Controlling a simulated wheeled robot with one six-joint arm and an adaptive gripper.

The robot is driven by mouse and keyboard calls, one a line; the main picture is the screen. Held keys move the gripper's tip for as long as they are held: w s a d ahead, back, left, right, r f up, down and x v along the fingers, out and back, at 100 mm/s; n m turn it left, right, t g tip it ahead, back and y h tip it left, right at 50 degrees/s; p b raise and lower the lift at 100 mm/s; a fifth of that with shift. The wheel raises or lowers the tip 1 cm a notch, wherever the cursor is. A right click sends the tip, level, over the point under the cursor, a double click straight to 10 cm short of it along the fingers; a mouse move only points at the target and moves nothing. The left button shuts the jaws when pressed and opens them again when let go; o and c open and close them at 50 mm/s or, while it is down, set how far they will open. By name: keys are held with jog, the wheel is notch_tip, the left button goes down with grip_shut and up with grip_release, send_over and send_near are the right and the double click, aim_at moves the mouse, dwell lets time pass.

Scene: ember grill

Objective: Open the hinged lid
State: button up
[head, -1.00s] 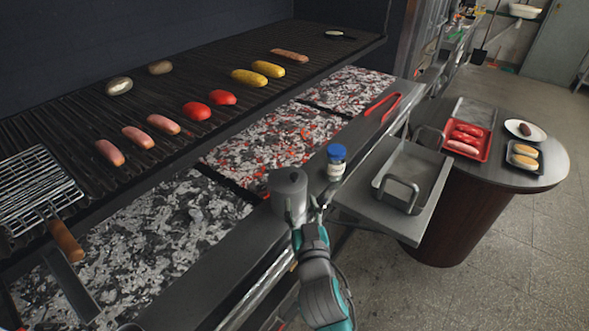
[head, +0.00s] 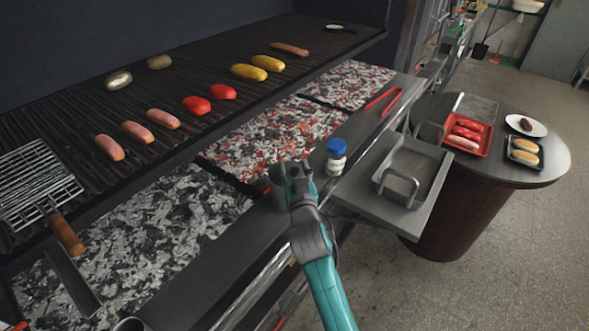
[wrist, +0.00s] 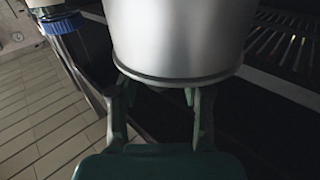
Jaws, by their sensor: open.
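A grey metal canister stands on the grill's front ledge, mostly hidden behind my gripper (head: 292,170) in the head view. In the wrist view, which appears upside down, the canister (wrist: 182,35) fills the upper middle, with a dark rim line near its end. My gripper (wrist: 158,92) is open, its two fingers spread at that rim. I cannot tell whether they touch it. No hinge or handle of the lid can be made out.
A blue-capped jar (head: 336,157) stands close to the right of the canister. Red tongs (head: 383,98) lie farther along the ledge. A side shelf with a metal tray (head: 412,172) is at right. Glowing coals (head: 255,135) lie behind the ledge.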

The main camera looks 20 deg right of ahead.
grip_shut()
